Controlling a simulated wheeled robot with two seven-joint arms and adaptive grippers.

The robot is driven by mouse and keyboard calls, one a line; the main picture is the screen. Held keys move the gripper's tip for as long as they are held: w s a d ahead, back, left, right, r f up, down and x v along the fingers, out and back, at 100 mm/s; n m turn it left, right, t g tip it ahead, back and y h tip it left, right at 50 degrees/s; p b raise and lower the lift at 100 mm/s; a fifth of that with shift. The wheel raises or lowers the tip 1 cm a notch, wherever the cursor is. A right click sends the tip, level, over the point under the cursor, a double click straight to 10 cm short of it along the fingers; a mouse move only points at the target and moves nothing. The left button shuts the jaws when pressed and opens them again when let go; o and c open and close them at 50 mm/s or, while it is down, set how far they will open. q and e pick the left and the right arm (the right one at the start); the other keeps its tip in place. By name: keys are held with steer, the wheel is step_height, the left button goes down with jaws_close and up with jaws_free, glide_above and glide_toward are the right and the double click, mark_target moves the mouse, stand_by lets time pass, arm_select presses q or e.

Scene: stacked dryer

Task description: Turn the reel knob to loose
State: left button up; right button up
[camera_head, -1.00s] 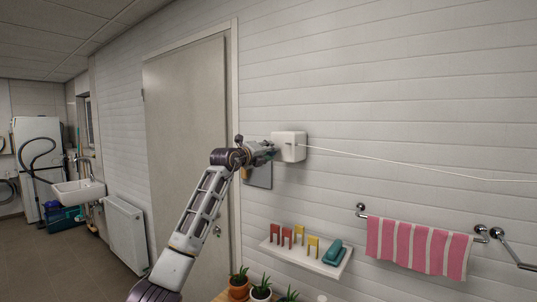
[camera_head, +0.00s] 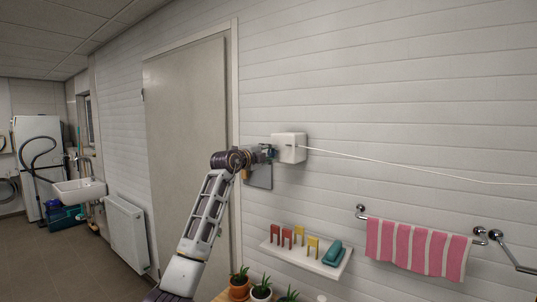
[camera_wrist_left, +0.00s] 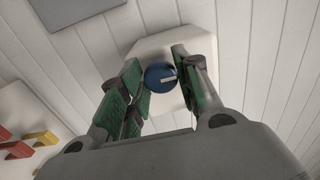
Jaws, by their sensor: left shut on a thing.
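The white reel box (camera_head: 289,147) is fixed to the wall right of the door, with a white line (camera_head: 400,165) running from it to the right. In the left wrist view, the round blue knob (camera_wrist_left: 160,76) is on the box's face (camera_wrist_left: 168,45). My left gripper (camera_head: 270,153) is at the left side of the box. Its green-padded fingers (camera_wrist_left: 162,82) are on either side of the knob and shut on it. My right gripper is out of view.
A grey panel (camera_head: 258,176) is on the wall below my left gripper. Below are a shelf (camera_head: 310,262) with colored pegs, potted plants (camera_head: 262,291) and a striped towel (camera_head: 415,247) on a rail. The door (camera_head: 188,130) is closed at the left.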

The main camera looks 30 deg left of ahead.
arm_select(q)
steer(key=o, duration=1)
steer(key=shift+s, duration=0.1)
steer(key=s+a, duration=0.1)
steer(key=s, duration=1)
steer(key=shift+s+a, duration=0.35)
steer(key=shift+a, duration=0.05)
stand_by(0.3)
steer(key=shift+f, duration=0.1)
